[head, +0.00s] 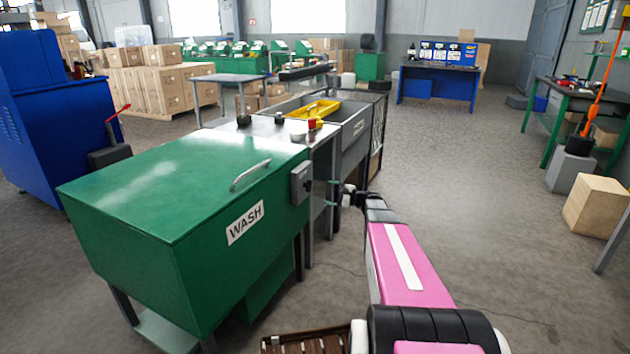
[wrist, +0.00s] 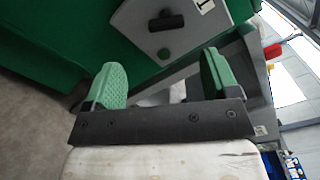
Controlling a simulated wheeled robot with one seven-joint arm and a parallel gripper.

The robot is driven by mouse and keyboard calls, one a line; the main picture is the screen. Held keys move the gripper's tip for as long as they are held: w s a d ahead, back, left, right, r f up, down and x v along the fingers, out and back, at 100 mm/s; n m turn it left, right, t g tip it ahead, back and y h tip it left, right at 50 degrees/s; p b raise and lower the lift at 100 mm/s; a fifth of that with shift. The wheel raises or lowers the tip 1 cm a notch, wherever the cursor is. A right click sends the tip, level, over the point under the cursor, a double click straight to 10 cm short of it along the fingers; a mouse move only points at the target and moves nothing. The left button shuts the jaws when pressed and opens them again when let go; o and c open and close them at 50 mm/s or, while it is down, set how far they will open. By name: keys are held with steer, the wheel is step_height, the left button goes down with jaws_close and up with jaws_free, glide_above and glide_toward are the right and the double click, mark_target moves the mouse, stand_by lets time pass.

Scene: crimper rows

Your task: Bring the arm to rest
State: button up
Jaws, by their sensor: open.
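My arm (head: 408,265), pink with a white stripe, reaches forward from the bottom right of the head view. My gripper (head: 332,193) is at its far end, close to the right side of the green wash cabinet (head: 180,190). In the wrist view my gripper (wrist: 160,78) shows two green ribbed fingers spread wide with nothing between them. Beyond them is the grey control box (wrist: 157,25) with a dark knob on the green cabinet side. This box (head: 301,183) also shows in the head view, just left of the fingers. I cannot tell the exact gap.
A steel table and a grey sink unit (head: 350,128) with a yellow tray (head: 318,109) stand behind the cabinet. A brown slatted crate (head: 305,342) is at the bottom edge. The floor (head: 470,200) to the right is open up to a wooden box (head: 596,207).

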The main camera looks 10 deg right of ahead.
steer(key=s+a+f+n+g+h, duration=0.3)
steer(key=s+a+f+g, duration=0.15)
steer(key=s, duration=0.35)
steer(key=s+a+f+n+g+h, duration=0.2)
steer(key=s+a+f+n+g, duration=0.15)
steer(key=s+a, duration=0.3)
steer(key=s+d+f+n+g+h, duration=0.2)
steer(key=s+n+h, duration=0.4)
steer(key=s, duration=1)
steer(key=d+h, duration=0.1)
steer(key=h, duration=0.2)
steer(key=shift+s+f+n+h, duration=0.2)
steer(key=shift+n+h, duration=0.1)
steer(key=shift+n, duration=0.05)
